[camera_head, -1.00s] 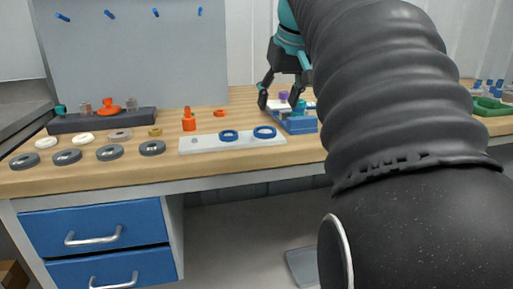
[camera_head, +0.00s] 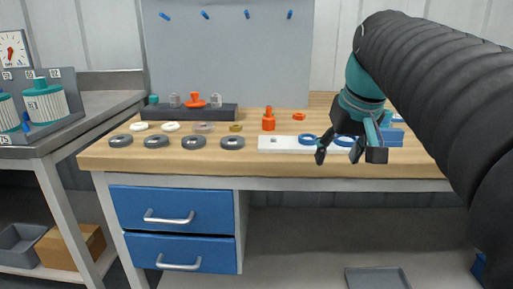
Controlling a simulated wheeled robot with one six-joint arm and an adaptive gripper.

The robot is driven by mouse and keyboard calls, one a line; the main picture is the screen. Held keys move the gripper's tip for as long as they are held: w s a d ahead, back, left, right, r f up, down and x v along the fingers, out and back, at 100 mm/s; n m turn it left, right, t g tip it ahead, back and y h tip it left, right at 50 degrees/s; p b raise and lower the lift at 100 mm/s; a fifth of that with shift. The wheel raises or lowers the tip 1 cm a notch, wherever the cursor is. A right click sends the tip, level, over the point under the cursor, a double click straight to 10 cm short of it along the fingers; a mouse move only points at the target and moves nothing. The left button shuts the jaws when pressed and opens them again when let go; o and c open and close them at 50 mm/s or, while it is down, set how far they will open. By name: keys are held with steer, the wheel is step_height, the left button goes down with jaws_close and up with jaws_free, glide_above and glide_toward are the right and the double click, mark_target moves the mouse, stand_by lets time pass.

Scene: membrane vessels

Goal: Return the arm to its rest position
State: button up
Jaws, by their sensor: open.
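My gripper (camera_head: 347,153) hangs from my dark ribbed arm at the right of the head view. Its two dark fingers are spread apart with nothing between them. It is in front of the right part of a white plate (camera_head: 284,145) on the wooden bench (camera_head: 200,168). A blue ring (camera_head: 307,139) lies on the plate, and a second blue ring (camera_head: 343,141) is partly hidden by the fingers. A blue block (camera_head: 393,137) is behind my gripper, mostly covered.
Grey rings (camera_head: 156,141) line the bench's front left, with a dark rack (camera_head: 190,112) behind. An orange piece (camera_head: 268,120) stands mid-bench. A pegboard (camera_head: 230,60) rises at the back. A grey side table (camera_head: 95,105) holds teal-capped vessels (camera_head: 45,102). Blue drawers (camera_head: 172,208) are below.

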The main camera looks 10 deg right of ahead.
mark_target(338, 164)
steer(key=f, duration=0.2)
steer(key=w+f, duration=0.1)
steer(key=shift+d+m, duration=0.35)
steer(key=shift+m, duration=0.05)
steer(key=s+a+f+n, duration=0.1)
steer(key=s+a+f, duration=0.4)
steer(key=f, duration=0.3)
steer(key=s+a+f+n, duration=0.1)
steer(key=s+a+f, duration=0.4)
steer(key=s+f, duration=0.3)
steer(key=shift+s+f+t+y, duration=0.15)
steer(key=shift+f+t+y, duration=0.15)
steer(key=shift+f, duration=0.5)
